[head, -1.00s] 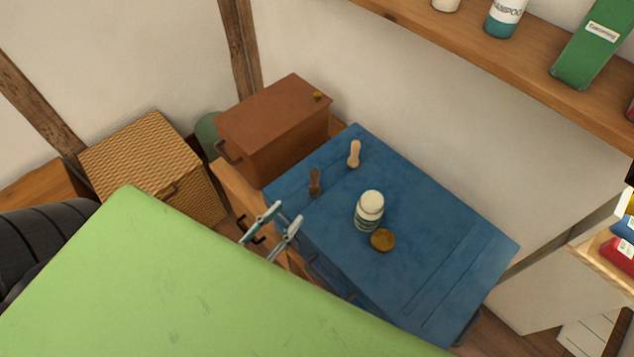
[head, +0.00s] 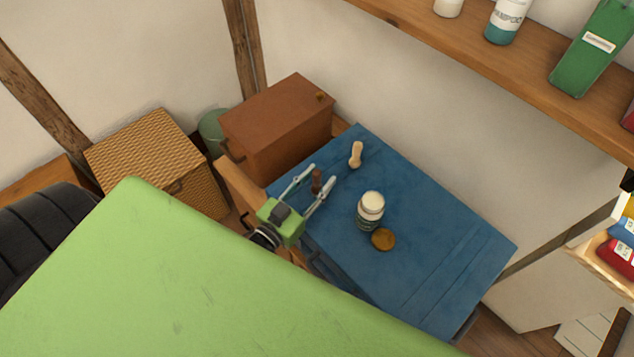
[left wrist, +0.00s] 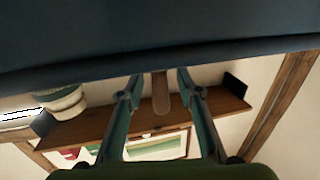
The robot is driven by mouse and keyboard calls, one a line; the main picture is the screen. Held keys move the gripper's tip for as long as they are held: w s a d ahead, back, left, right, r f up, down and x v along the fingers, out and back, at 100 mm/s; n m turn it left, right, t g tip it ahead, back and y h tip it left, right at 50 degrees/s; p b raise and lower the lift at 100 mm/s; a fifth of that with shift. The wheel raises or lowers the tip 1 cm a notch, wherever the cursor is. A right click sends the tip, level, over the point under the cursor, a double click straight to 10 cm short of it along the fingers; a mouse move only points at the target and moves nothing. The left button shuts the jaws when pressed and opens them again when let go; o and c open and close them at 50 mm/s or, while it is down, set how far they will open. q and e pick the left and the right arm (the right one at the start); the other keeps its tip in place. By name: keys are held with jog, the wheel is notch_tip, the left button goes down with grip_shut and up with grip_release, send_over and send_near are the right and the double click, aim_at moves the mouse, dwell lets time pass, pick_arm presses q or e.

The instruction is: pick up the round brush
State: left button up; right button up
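On the blue-topped chest (head: 440,235) stands a small dark brown, handle-like object (head: 316,181). Behind it stands a pale wooden object (head: 356,154) of similar shape, and in front lies a flat round brown piece (head: 383,239). I cannot tell for certain which is the round brush. My left gripper (head: 321,174) is open at the chest's left side, its fingers on either side of the dark brown object. In the left wrist view, that brown object (left wrist: 160,95) shows between the spread fingers (left wrist: 158,79), with no clear contact. My right gripper is not in view.
A white-lidded jar (head: 370,208) stands right of the gripper. A brown box (head: 275,120) is behind left, a wicker basket (head: 150,150) farther left. A green surface (head: 150,270) fills the foreground. A wall shelf (head: 480,50) holds bottles. The chest's right side is clear.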

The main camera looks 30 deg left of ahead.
aim_at(314, 176)
pick_arm(q)
jog(key=shift+c, duration=0.5)
grip_shut()
jog(key=shift+r, duration=0.5)
notch_tip(314, 176, up, 2)
jog(key=shift+r+p, duration=0.2)
jog(key=shift+p, duration=0.15)
jog(key=s+r, duration=0.9)
jog(key=s, duration=0.5)
jog(key=shift+d+r+b, duration=0.2)
jog(key=shift+r+b, duration=0.1)
